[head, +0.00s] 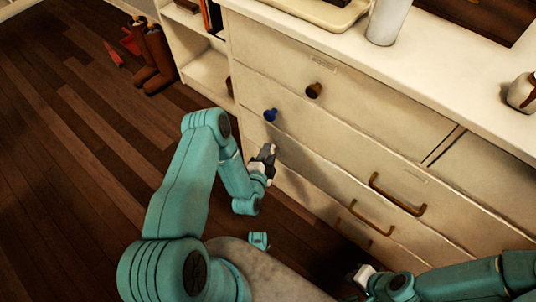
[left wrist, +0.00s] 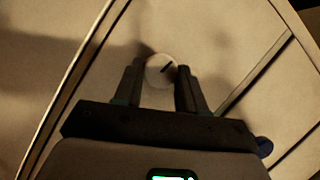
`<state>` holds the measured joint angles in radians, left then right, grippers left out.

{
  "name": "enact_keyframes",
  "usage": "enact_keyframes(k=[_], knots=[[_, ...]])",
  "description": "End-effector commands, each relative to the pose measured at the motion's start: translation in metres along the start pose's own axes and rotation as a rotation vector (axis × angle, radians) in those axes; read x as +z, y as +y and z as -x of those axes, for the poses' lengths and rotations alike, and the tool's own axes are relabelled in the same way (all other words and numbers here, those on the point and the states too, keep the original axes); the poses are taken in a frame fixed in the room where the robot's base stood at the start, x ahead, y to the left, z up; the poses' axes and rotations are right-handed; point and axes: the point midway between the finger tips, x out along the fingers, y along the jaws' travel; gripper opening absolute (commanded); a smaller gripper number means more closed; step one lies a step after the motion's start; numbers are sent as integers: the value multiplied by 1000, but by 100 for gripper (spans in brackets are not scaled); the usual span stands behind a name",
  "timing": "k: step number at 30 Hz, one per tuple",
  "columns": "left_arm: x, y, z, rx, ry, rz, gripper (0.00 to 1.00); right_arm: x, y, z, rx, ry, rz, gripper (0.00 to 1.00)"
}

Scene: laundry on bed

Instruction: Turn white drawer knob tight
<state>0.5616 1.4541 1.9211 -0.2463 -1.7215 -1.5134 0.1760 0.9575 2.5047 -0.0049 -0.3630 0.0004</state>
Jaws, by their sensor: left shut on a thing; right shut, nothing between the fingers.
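The white drawer knob (left wrist: 160,70) shows in the left wrist view as a pale round disc with a dark line across its face. It sits against the cream drawer front. My left gripper (left wrist: 160,77) has one dark finger on each side of it and is shut on it. In the head view my left gripper (head: 268,154) is at the lower drawer fronts of the cream dresser (head: 345,110), and the white knob is hidden behind it. My right gripper (head: 358,272) is low at the bottom of the head view, shut and away from the knob.
A blue knob (head: 270,115) and a brown knob (head: 314,90) are on drawers above my left gripper. Brass handles (head: 398,194) stick out to the right. Brown boots (head: 154,58) stand on the wooden floor at the back left.

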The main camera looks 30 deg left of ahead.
Motion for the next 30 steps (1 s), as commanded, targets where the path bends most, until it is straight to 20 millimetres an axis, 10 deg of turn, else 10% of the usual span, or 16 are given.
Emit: enact_keyframes(k=[30], knots=[[5,8,-1,-369,-1,-889,10,-2,11,-28,1,5,-5,0]])
